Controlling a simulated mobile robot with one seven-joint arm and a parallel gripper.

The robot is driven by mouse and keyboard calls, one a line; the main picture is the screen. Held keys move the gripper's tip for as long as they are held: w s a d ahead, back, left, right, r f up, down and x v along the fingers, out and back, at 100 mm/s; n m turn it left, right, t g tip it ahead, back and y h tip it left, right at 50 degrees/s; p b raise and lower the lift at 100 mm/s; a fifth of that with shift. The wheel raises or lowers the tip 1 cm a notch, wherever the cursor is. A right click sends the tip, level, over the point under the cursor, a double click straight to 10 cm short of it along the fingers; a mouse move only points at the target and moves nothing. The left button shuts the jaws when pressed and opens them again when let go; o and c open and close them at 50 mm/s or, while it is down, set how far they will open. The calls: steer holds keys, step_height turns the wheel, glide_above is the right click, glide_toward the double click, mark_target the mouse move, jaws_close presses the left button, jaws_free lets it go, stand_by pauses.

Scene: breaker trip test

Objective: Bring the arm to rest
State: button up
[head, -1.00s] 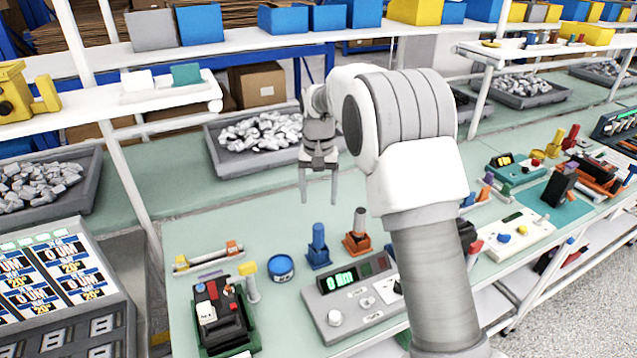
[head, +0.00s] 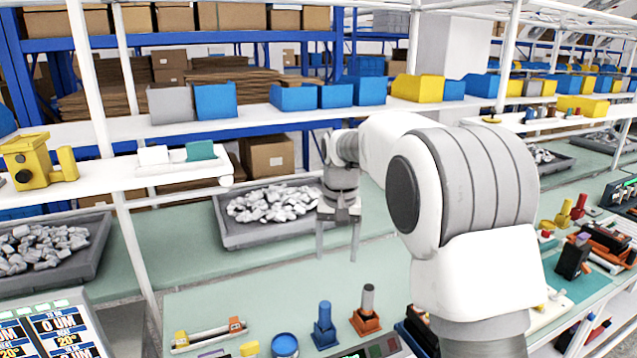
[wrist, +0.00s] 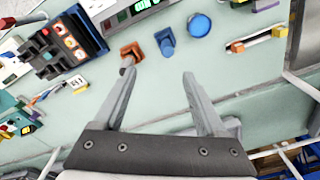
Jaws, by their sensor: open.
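My gripper (head: 338,238) hangs with its fingers pointing down above the green bench top (head: 250,305), in front of a grey tray of pale parts. Its two fingers are apart and nothing is between them. In the wrist view my gripper (wrist: 160,95) is also open and empty. Beyond its fingertips stand a blue-handled tool (wrist: 165,42) and an orange-based tool (wrist: 132,52) on the bench. My arm is bent at the elbow, and its large white links cover part of the bench at the right in the head view.
The grey tray (head: 228,238) of parts lies behind my gripper. A blue round tin (head: 285,346), the blue tool (head: 323,325) and the orange-based tool (head: 366,312) stand in front. A white shelf (head: 265,124) with bins runs behind. A breaker unit (wrist: 65,45) shows in the wrist view.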

steer(key=s+d+r+t, duration=0.1)
steer(key=s+d+r, duration=0.2)
steer(key=s+r, duration=0.35)
steer(key=s+d+r+t, duration=0.2)
steer(key=s+d+r, duration=0.15)
steer(key=s, duration=0.65)
steer(key=s+d+f+t, duration=0.1)
steer(key=s+f, duration=0.1)
steer(key=s, duration=0.5)
steer(key=s+d+f+n, duration=0.1)
steer(key=s+d+f, duration=0.1)
steer(key=s, duration=0.5)
steer(key=shift+s+t, duration=0.3)
steer(key=shift+t, duration=0.1)
